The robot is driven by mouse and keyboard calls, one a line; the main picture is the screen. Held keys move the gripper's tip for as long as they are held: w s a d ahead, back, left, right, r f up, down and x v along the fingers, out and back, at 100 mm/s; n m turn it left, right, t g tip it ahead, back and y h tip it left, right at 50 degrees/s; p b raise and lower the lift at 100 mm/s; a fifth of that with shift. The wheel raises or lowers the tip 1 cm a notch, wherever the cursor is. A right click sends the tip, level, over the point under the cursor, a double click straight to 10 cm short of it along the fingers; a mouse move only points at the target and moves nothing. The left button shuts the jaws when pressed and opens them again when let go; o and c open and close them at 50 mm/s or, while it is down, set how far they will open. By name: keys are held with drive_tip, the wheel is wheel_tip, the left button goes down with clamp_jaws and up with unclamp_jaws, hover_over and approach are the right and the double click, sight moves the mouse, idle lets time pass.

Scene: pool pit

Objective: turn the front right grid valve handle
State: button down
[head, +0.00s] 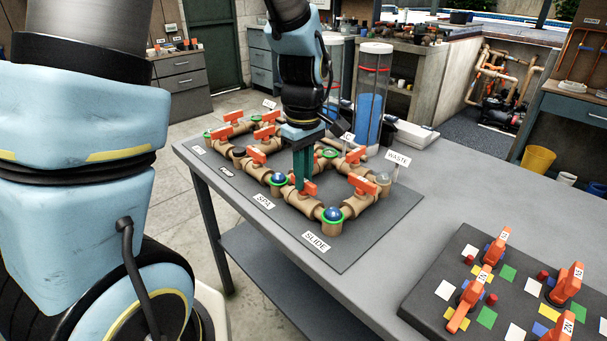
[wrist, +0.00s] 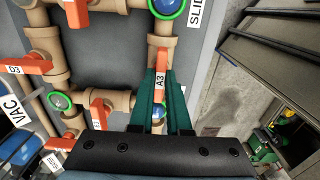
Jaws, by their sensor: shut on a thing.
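The pipe grid of tan tubes stands on a dark board (head: 400,213) on the grey table. My gripper (head: 303,187) points down at the front row, between the SPA and SLIDE signs. Its green fingers are shut on the orange valve handle (head: 309,189) there. In the wrist view this handle (wrist: 161,59) carries the label A3 and lies lengthwise along its pipe, with a green finger on each side. The fingers hide part of the handle and its valve body.
Other orange handles (head: 362,184) stand close behind and to the left. Blue balls (head: 333,213) sit in green-rimmed openings. A clear column (head: 373,95) stands behind the grid. A second board (head: 430,287) with orange levers lies at the right; bare table lies between.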

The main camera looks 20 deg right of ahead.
idle(0.4)
drive_tip(key=c, duration=0.9)
unclamp_jaws()
wheel_tip(320, 180, up, 11)
drive_tip(key=shift+f+b, duration=0.1)
drive_tip(key=shift+b, duration=0.45)
